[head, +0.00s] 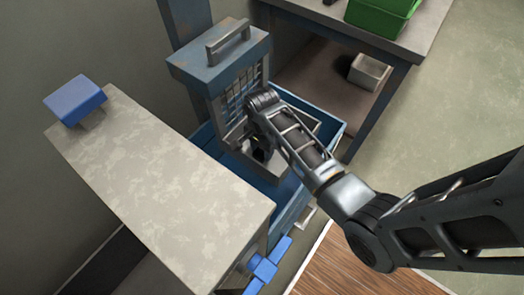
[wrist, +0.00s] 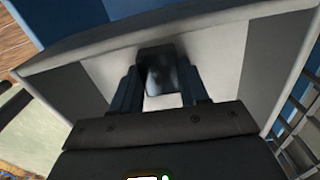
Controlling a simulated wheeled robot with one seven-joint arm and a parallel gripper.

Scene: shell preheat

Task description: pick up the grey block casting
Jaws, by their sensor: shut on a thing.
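The grey block casting (wrist: 160,66) shows in the wrist view as a small dark grey block between the two dark fingers. My gripper (wrist: 162,82) is shut on it. Behind and around the block is a pale grey tray (wrist: 222,55) with a raised rim. In the head view my gripper (head: 260,150) reaches down into this tray, in front of the blue machine. My arm hides most of the block there. I cannot tell whether the block touches the tray floor.
The blue machine (head: 216,62) with a handle and mesh front stands behind the tray. A pale-topped cabinet (head: 160,165) is close on the left. A table at upper right holds a green bin (head: 378,15); a small grey box (head: 369,72) sits on its lower shelf. Open floor lies at right.

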